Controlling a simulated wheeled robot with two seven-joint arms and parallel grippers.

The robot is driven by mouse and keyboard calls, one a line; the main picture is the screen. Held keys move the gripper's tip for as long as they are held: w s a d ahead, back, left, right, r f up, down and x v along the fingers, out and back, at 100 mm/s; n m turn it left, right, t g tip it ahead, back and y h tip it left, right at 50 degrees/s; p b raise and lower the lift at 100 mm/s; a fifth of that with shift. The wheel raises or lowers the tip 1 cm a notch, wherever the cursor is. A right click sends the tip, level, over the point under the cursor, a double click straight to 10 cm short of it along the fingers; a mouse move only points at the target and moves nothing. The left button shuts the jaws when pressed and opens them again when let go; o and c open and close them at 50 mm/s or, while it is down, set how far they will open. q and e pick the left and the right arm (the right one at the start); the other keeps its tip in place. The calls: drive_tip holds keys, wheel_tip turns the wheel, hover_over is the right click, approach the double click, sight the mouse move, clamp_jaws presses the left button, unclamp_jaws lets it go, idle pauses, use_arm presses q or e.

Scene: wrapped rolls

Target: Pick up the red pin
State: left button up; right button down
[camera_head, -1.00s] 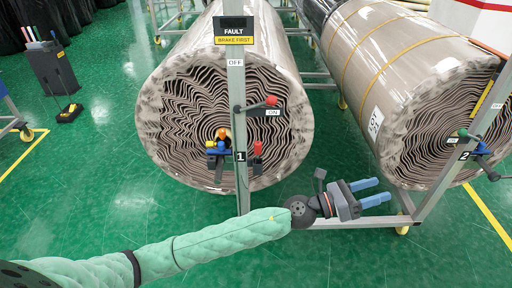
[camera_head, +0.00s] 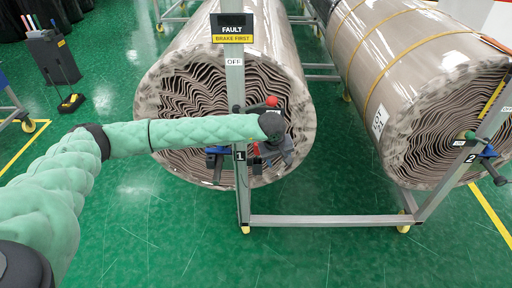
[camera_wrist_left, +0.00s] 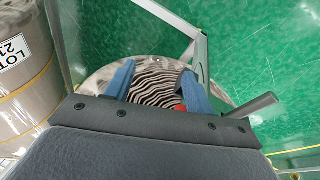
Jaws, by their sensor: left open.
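The red pin is mostly hidden behind my left gripper in the head view; a small red part (camera_head: 257,149) shows beside post 1, in front of the roll's end. My left gripper (camera_head: 276,152) is in front of the lower right of that roll end, its fingers mostly hidden there. In the left wrist view the two blue fingers of the left gripper (camera_wrist_left: 158,82) are apart, with the roll's layered end beyond. A red piece (camera_wrist_left: 180,108), perhaps the pin, shows low beside the right finger. My right gripper is in neither view.
A red-knobbed lever (camera_head: 271,101) sticks out just above my gripper. A second roll (camera_head: 400,65) lies at right. A low frame bar (camera_head: 325,220) crosses below.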

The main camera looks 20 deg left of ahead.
sight(257, 147)
use_arm(q)
drive_tip(key=w+a+y, duration=0.1)
drive_tip(key=a, duration=0.2)
drive_tip(key=w+a+y, duration=0.1)
drive_tip(key=w+a, duration=0.1)
drive_tip(key=a, duration=0.1)
drive_tip(key=w+a+r+y+p, duration=0.1)
drive_tip(key=w+a, duration=0.1)
drive_tip(key=a, duration=0.1)
drive_tip(key=shift+a+r+t, duration=0.1)
drive_tip(key=shift+a+t, duration=0.15)
drive_tip(key=shift+t, duration=0.15)
drive_tip(key=shift+w+f+p, duration=0.15)
drive_tip(key=shift+f+p, duration=0.15)
drive_tip(key=shift+f, duration=0.15)
drive_tip(key=p+x, duration=0.2)
drive_tip(key=x, duration=0.1)
drive_tip(key=shift+w+f+p, duration=0.25)
drive_tip(key=shift+f+p, duration=0.1)
drive_tip(key=shift+w+a+f, duration=0.15)
drive_tip(key=shift+f, duration=0.35)
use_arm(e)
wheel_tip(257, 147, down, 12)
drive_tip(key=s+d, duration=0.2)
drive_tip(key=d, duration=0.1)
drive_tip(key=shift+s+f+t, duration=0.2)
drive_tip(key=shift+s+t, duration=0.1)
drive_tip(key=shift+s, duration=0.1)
